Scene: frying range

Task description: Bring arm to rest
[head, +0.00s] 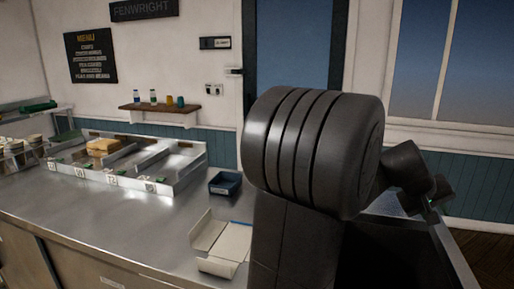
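My dark arm stands large in the middle and right of the head view, with a thick ribbed joint close to the camera. Its far end, where my gripper (434,197) seems to be, shows small and dark at the right, over the counter's right end. The fingers are too small and dark to make out, so I cannot see whether they are open or hold anything.
The steel counter (120,225) runs along the left. A divided steel tray (190,180) with a tan item (103,146), a dark blue bin (225,184) and an open carton (222,263) stand on it. My arm hides part of the counter.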

